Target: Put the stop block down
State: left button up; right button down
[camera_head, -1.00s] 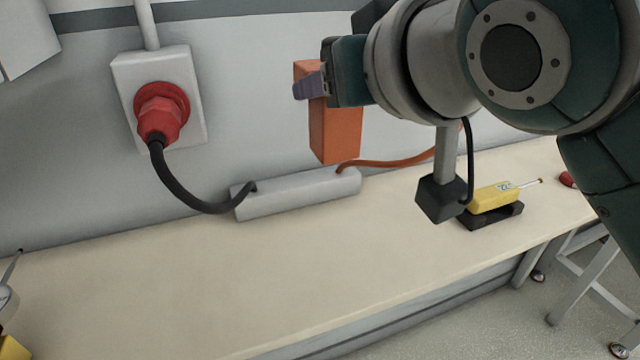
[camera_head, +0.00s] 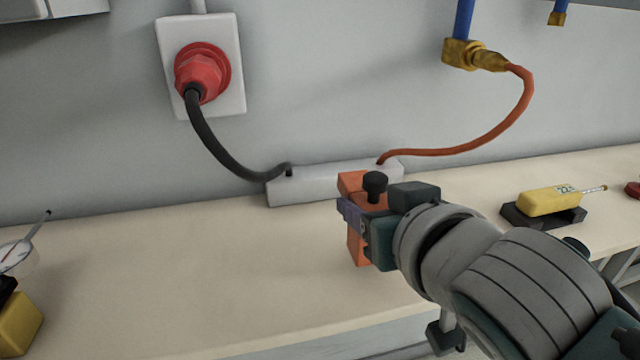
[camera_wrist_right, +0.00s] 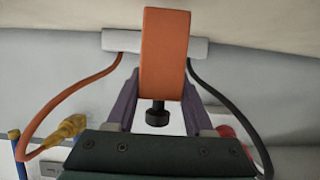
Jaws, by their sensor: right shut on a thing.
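The stop block is an orange upright block (camera_head: 357,248) with a black knob (camera_head: 375,183) near its top. My right gripper (camera_head: 355,212) is shut on the stop block, with its purple fingers on either side of it. In the right wrist view the stop block (camera_wrist_right: 164,55) sits between the two fingers of the gripper (camera_wrist_right: 155,95), its knob towards the palm. The block is upright in the head view, over the front half of the bench. I cannot tell whether its lower end touches the bench top (camera_head: 230,270). My left gripper does not show.
A grey bar-shaped box (camera_head: 315,180) lies along the wall with a black cable and an orange hose. A yellow device (camera_head: 548,201) sits on a black base at right. A dial gauge (camera_head: 15,255) and yellow block (camera_head: 18,325) stand at far left. The bench's left middle is clear.

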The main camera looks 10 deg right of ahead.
jog(key=shift+f, duration=1.1)
jog(key=shift+b, duration=0.3)
jog(key=c, duration=0.8)
grip_release()
jog(key=shift+f, duration=0.3)
jog(key=o, duration=0.5)
jog(key=shift+r, duration=0.1)
